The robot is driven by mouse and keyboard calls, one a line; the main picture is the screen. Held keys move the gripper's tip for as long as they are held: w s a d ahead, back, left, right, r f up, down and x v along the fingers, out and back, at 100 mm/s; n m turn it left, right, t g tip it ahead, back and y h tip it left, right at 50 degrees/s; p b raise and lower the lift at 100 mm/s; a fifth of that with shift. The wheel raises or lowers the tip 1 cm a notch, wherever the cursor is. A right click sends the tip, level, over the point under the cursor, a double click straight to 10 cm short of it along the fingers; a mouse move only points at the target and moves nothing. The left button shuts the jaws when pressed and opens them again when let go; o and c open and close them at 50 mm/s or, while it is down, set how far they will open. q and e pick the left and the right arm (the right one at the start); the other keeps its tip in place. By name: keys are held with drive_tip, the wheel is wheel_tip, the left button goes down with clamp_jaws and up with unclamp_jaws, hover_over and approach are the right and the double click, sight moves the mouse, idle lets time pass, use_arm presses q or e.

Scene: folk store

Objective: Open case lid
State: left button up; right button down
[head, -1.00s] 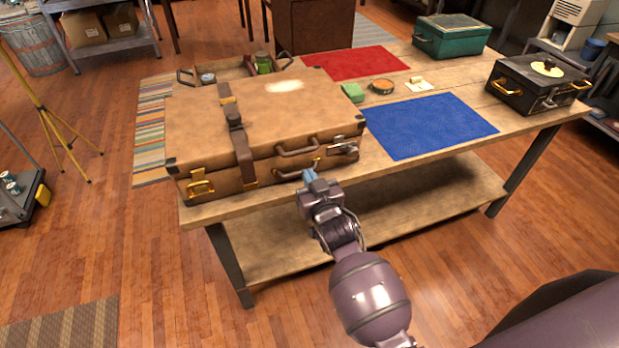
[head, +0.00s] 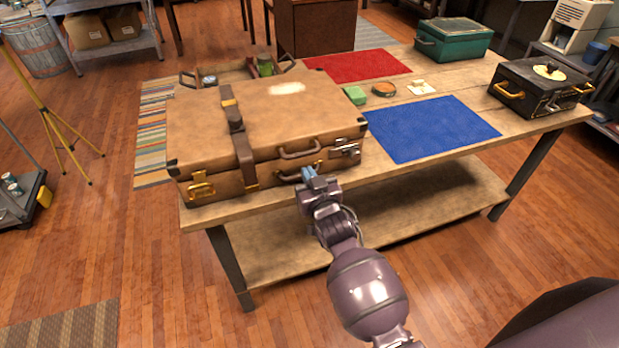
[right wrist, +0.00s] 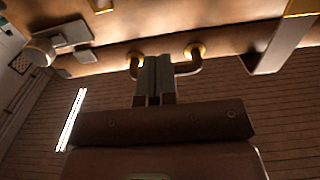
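The brown case (head: 205,115) lies flat at the left of the workbench, its lid down. A strap (head: 240,150) runs over the lid and front. An upper handle (head: 300,150), a lower handle (head: 288,178) and brass and silver catches show on the front. My right gripper (head: 309,173) is at the front face by the lower handle. In the right wrist view its fingers (right wrist: 157,75) are together, overlapping the middle of a brass-ended handle (right wrist: 190,65). I see nothing held between them; contact is unclear. My left gripper is not in view.
The workbench (head: 420,175) also holds a blue mat (head: 430,128), a red mat (head: 358,64), a green box (head: 453,40), a black case (head: 535,88) and small items behind the brown case. Bench top right of the brown case is partly free.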

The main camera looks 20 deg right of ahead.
sight(301, 161)
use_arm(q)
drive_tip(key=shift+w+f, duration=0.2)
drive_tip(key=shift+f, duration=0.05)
use_arm(e)
drive_tip(key=shift+w, duration=1.05)
use_arm(q)
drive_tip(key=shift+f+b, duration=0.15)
drive_tip(key=shift+b, duration=0.2)
use_arm(e)
drive_tip(key=shift+w, duration=0.4)
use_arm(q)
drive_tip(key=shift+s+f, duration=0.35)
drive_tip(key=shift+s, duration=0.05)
use_arm(e)
drive_tip(key=shift+w, duration=0.5)
use_arm(q)
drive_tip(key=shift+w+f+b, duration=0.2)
drive_tip(key=shift+b, duration=0.2)
use_arm(e)
drive_tip(key=shift+w+a, duration=0.1)
drive_tip(key=shift+w, duration=0.75)
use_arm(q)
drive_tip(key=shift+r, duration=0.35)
use_arm(e)
drive_tip(key=shift+s, duration=0.3)
use_arm(q)
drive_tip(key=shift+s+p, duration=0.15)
drive_tip(key=shift+p, duration=0.15)
use_arm(e)
drive_tip(key=shift+r, duration=0.1)
